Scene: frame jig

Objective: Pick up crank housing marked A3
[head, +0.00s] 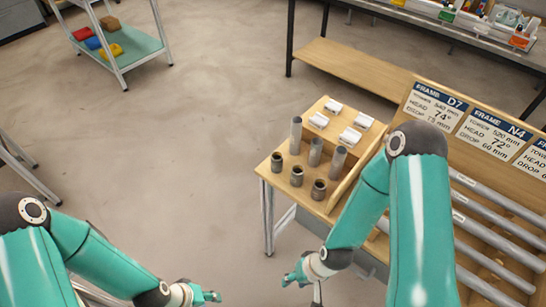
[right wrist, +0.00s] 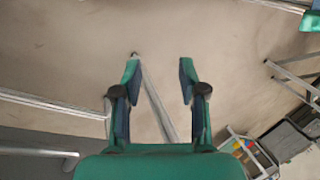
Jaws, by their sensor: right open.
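No A3 mark is readable in either view, so I cannot tell which part is the crank housing. Short dark hollow cylinders stand upright at the front of a wooden bench, at left (head: 277,162), middle (head: 297,176) and right (head: 319,190). Taller grey tubes (head: 316,151) stand behind them. My right gripper (head: 290,280) is low in front of the bench, apart from the parts. In the right wrist view it is open and empty (right wrist: 158,75), with floor between the fingers. My left gripper (head: 212,296) is at the bottom edge, over floor, its jaws too small to judge.
White labelled pieces (head: 350,136) lie behind the tubes. A sloped rack with frame signs (head: 436,106) and long grey tubes (head: 500,235) stands right, partly behind my right arm. A shelf cart (head: 140,48) with coloured items stands at back left. The middle floor is clear.

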